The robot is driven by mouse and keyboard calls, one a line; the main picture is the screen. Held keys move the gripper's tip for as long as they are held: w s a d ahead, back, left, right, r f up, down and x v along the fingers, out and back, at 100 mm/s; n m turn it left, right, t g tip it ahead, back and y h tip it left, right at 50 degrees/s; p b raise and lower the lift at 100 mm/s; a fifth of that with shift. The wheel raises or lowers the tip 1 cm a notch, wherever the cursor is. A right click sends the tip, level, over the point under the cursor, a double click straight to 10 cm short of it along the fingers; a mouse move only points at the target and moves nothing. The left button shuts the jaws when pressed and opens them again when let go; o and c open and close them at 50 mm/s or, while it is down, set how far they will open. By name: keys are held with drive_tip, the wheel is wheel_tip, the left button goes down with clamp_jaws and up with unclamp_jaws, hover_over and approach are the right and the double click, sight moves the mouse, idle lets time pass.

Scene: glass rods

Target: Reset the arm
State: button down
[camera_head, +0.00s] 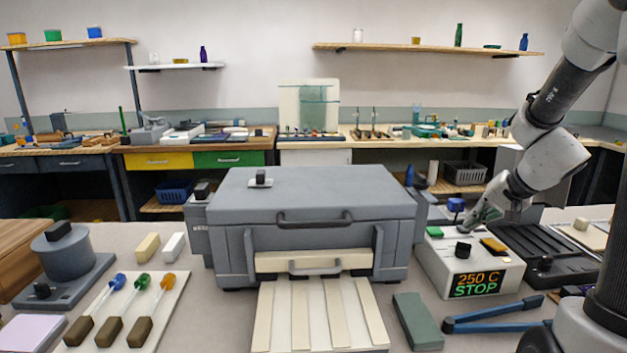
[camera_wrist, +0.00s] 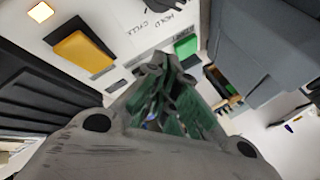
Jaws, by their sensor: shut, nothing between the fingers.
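My gripper (camera_head: 484,216) is shut and empty. In the head view it is above the back of the white control box (camera_head: 440,268), beside a blue-topped knob (camera_head: 456,204). The box's display reads "250 C STOP". On its top are a green button (camera_head: 434,232), a yellow button (camera_head: 494,246) and a black knob (camera_head: 463,249). In the wrist view my gripper's green-padded fingers (camera_wrist: 165,75) are together, with the yellow button (camera_wrist: 82,52) to their left and the green button (camera_wrist: 186,46) just beyond. Whether the fingertips touch the box is hard to tell.
A grey kiln (camera_head: 312,200) with a handled tray stands at centre. Three rods with blue, green and orange ends lie on a white board (camera_head: 165,300) at left. Blue tongs (camera_head: 495,315) and a green block (camera_head: 417,320) lie at front right. Black ribbed plates (camera_head: 545,255) lie right of the box.

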drive_tip(key=s+a, duration=0.1)
drive_tip(key=s, duration=0.2)
drive_tip(key=s+a+r+n+g, duration=0.1)
drive_tip(key=s, duration=0.2)
drive_tip(key=s+a+r+g, duration=0.1)
drive_tip(key=s, duration=0.2)
drive_tip(key=shift+n, duration=0.4)
drive_tip(key=s+a+r+n+h, duration=0.1)
drive_tip(key=s+r+n, duration=0.2)
drive_tip(key=s, duration=0.4)
drive_tip(key=s+a+r+n+h, duration=0.1)
drive_tip(key=s+r+n+h, duration=0.1)
drive_tip(key=s+r, duration=0.3)
drive_tip(key=shift+s+a+n, duration=0.2)
drive_tip(key=shift+s+n, duration=0.2)
drive_tip(key=shift+s, duration=1.25)
